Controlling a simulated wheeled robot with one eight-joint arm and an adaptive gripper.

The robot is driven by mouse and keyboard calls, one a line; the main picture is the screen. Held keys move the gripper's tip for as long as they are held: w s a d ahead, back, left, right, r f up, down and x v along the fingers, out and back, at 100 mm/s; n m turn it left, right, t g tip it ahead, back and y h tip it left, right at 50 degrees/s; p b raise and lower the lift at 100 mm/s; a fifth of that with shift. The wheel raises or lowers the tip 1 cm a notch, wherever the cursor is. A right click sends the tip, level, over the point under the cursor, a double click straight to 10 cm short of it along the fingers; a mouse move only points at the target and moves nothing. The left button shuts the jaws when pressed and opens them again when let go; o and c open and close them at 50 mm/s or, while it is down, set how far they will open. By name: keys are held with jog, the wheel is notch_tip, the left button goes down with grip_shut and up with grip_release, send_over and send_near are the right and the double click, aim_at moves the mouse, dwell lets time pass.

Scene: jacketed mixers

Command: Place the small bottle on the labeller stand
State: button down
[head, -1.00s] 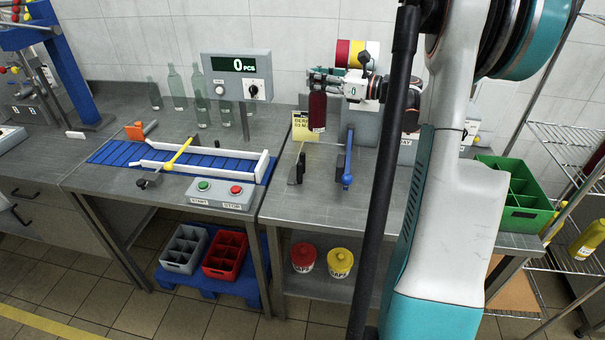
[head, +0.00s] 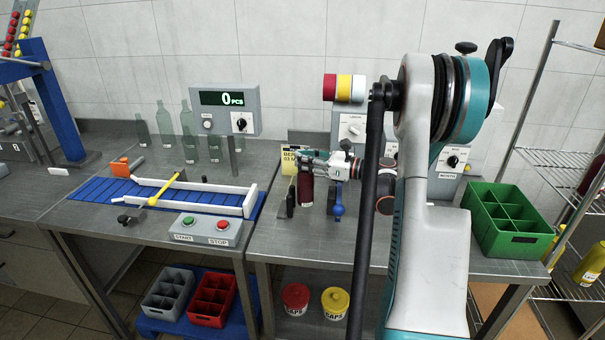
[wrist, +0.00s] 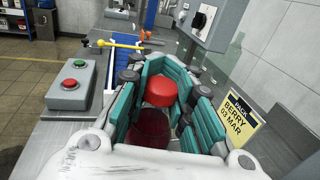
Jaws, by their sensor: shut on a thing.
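The small bottle is dark red (head: 305,190). The wrist view shows its red cap (wrist: 160,92) between teal finger pads. My gripper (head: 312,165) is shut around its upper part and holds it about upright. The bottle is low over the right bench, between a black upright bracket (head: 290,201) and a blue-knobbed lever (head: 338,210), which seem to belong to the labeller stand. My gripper and the bottle hide part of this area. I cannot tell whether the bottle's base touches anything. Red, yellow and white rolls (head: 344,88) sit on the grey unit behind.
A yellow sign reading PACK BERRY 03 MAR (wrist: 238,122) stands close beside my gripper. A counter display (head: 224,110) and a blue conveyor (head: 110,192) are on the left. A green crate (head: 507,250) is on the right. The bench front is clear.

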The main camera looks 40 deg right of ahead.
jog(key=shift+f+b, duration=0.65)
jog(key=shift+f, duration=1.35)
jog(key=shift+f, duration=0.1)
jog(key=c, duration=1.4)
grip_release()
jog(key=shift+s+d+r, duration=0.1)
jog(key=shift+s+r, duration=0.1)
jog(key=p+v, duration=0.3)
jog(key=v, duration=0.8)
jog(key=shift+s+d+f, duration=0.1)
jog(key=shift+s, duration=0.15)
